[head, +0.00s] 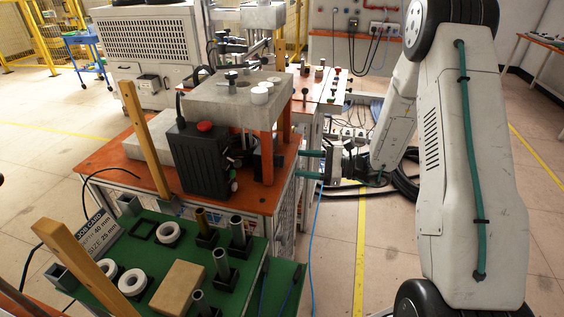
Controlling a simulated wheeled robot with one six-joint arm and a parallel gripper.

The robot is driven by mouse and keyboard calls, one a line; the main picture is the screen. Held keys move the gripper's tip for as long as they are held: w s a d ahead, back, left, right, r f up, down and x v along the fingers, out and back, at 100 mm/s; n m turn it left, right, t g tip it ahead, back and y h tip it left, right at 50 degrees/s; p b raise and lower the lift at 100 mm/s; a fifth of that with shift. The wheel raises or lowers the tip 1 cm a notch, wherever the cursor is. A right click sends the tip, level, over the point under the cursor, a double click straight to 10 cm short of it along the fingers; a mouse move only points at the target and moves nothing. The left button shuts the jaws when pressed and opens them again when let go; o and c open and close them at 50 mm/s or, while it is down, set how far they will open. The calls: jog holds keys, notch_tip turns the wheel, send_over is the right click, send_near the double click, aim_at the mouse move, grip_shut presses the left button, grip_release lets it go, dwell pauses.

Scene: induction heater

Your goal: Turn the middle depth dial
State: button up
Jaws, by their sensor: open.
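My gripper (299,164) is at the right side of the orange-topped bench (113,153). Its two green fingers are apart, point left, and have nothing visible between them. A grey block-topped fixture (215,96) with orange legs stands on the bench, left of the fingers. A black control box (188,160) with a red button (205,126) stands in front of it. I cannot pick out the middle depth dial; the faces turned toward my gripper are hidden or too small to read.
A green tray table (150,225) in front holds white rings, dark posts, a tan block (178,288) and a job card (95,232). Wooden posts (145,140) rise at left. A second orange-topped table (318,83) stands behind. Black cables (405,185) lie on the floor below my arm.

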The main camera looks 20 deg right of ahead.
aim_at(282, 165)
jog(key=shift+m+t, duration=0.3)
jog(key=shift+m, duration=0.1)
jog(key=x, duration=0.5)
jog(key=f+x, duration=0.1)
jog(key=x, duration=0.1)
jog(key=shift+w, duration=0.5)
jog(key=c, duration=1)
